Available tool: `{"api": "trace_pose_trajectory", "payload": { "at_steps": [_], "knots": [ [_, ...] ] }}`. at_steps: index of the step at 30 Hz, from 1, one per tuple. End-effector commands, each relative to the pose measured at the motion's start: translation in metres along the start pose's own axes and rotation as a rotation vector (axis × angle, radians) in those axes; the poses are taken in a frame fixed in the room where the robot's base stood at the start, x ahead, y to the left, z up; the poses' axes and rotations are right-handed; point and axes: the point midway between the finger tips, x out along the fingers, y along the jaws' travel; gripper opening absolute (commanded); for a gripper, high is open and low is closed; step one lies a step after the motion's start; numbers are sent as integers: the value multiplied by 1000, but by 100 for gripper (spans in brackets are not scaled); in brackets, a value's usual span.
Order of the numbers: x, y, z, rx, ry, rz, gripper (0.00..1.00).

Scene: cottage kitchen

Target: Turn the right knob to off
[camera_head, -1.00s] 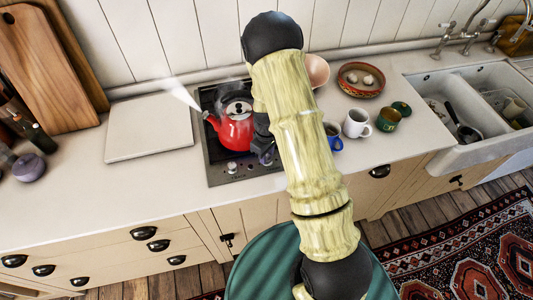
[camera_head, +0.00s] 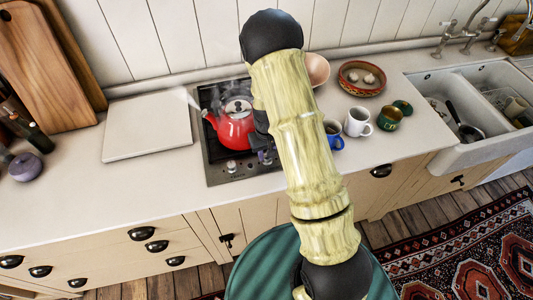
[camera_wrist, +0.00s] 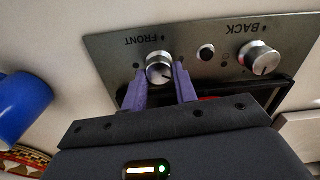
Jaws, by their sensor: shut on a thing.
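The right knob (camera_wrist: 160,68) is a round silver knob by the word FRONT on the metal cooktop panel; it shows at the left of that pair in the inverted wrist view. My gripper (camera_wrist: 160,78) has its purple fingers closed around it, one on each side. In the head view my gripper (camera_head: 265,157) is at the cooktop's front right and hides this knob. The left knob (camera_head: 232,166), marked BACK in the wrist view (camera_wrist: 258,57), stands free. A red kettle (camera_head: 235,128) sits on the cooktop (camera_head: 215,172) with steam at its spout.
A blue mug (camera_head: 334,141), a white mug (camera_head: 357,122) and a green cup (camera_head: 389,118) stand right of the cooktop. The blue mug is close to my gripper in the wrist view (camera_wrist: 20,105). A pale board (camera_head: 148,127) lies left; the counter front is clear.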

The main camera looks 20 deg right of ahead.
Motion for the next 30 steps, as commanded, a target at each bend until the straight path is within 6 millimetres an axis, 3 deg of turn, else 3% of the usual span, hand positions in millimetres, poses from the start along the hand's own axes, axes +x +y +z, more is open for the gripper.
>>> {"api": "trace_pose_trajectory", "payload": {
  "at_steps": [30],
  "knots": [
    [-1, 2, 0, 917, 2, -1, 6]
  ]
}}
